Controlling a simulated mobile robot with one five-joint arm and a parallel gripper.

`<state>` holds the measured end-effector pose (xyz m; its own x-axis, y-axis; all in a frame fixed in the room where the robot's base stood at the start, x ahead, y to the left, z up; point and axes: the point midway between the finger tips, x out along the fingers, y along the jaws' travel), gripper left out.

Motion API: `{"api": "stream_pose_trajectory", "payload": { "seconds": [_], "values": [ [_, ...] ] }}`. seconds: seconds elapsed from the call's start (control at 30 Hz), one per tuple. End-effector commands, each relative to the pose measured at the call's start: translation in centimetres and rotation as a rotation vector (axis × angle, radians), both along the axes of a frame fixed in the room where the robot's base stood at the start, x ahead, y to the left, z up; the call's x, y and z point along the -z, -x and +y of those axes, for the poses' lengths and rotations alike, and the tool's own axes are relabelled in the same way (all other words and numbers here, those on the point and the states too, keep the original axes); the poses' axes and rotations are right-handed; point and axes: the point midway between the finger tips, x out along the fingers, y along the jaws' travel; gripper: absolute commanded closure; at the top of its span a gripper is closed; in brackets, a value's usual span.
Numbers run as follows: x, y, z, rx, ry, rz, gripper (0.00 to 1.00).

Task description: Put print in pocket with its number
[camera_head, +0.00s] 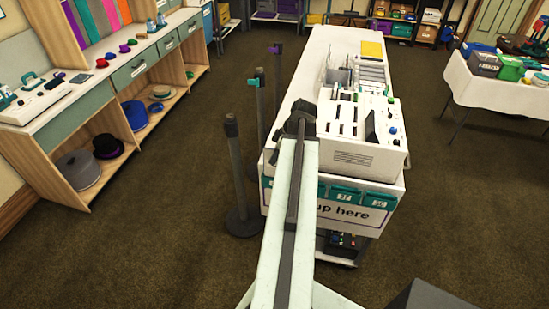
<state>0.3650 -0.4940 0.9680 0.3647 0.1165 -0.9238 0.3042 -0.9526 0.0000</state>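My arm reaches forward over the near left end of a long white-covered counter (312,62). My gripper (300,118) is a small dark shape beside the white machine (352,138). Its fingers are too small and dark to tell open from shut. I cannot make out a print in it. Teal pockets with white number labels hang on the counter's front: one (345,194) reads perhaps 31, another (380,202) perhaps 50. My arm hides other pockets between these and a teal edge at the left. No print can be clearly picked out.
Dark posts (237,175) stand left of the counter. A rack (360,72) and a yellow sheet (371,49) lie farther back on it. A shelf unit with hats (108,146) lines the left. A white-clothed table (500,92) stands at right. Carpet between is clear.

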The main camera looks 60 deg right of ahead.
Motion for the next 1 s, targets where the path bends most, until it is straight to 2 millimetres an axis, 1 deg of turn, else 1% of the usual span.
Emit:
{"api": "stream_pose_trajectory", "payload": {
  "seconds": [0.03, 1.0],
  "values": [
    [0.4, 0.0, 0.0, 0.000, 0.000, 0.000, 1.00],
    [3.8, 0.0, 0.0, 0.001, 0.000, 0.000, 1.00]
  ]
}}
